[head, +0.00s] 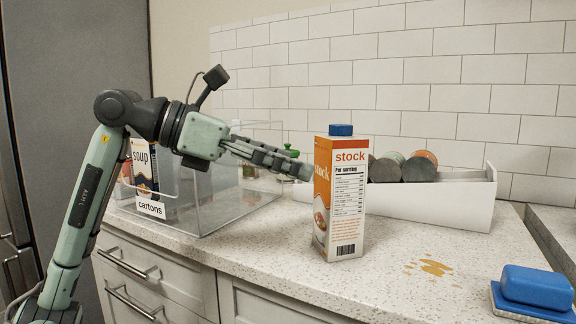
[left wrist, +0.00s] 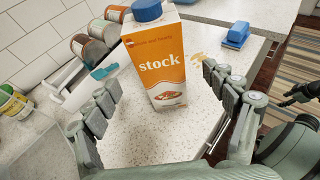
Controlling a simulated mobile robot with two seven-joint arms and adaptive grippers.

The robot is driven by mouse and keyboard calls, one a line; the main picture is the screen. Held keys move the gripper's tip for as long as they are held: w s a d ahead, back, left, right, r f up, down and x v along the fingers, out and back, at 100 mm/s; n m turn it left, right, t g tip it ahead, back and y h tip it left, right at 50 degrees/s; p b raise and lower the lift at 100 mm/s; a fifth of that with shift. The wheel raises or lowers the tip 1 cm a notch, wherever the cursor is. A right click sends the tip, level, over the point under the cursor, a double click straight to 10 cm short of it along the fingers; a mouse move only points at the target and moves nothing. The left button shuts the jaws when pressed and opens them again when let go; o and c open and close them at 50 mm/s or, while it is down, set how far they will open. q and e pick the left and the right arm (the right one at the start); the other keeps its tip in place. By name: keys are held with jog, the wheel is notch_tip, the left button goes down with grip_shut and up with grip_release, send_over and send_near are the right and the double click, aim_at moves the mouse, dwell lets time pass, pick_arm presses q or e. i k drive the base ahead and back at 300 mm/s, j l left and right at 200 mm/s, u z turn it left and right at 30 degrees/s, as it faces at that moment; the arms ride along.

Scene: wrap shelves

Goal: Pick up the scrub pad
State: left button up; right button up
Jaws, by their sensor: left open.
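The scrub pad appears to be the blue block (head: 537,287) at the lower right of the head view, lying on a flat blue and white base (head: 528,313) on the counter. The blue block also shows at the top of the left wrist view (left wrist: 238,33). My left gripper (head: 302,164) is open and empty, pointing right behind the orange and white stock carton (head: 340,200). In the left wrist view, the carton (left wrist: 160,60) stands ahead between the spread fingers, with no visible contact. A dark part at that view's right edge looks like my right gripper (left wrist: 300,93); its jaws are unclear.
A clear bin labelled cartons (head: 195,215) holds a soup carton (head: 143,165). A white tray (head: 430,206) at the wall holds several cans lying down. A brown spill (head: 433,267) lies between the stock carton and the blue block. The front counter is otherwise clear.

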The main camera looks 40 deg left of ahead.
aim_at(532, 296)
jog(key=k, duration=1)
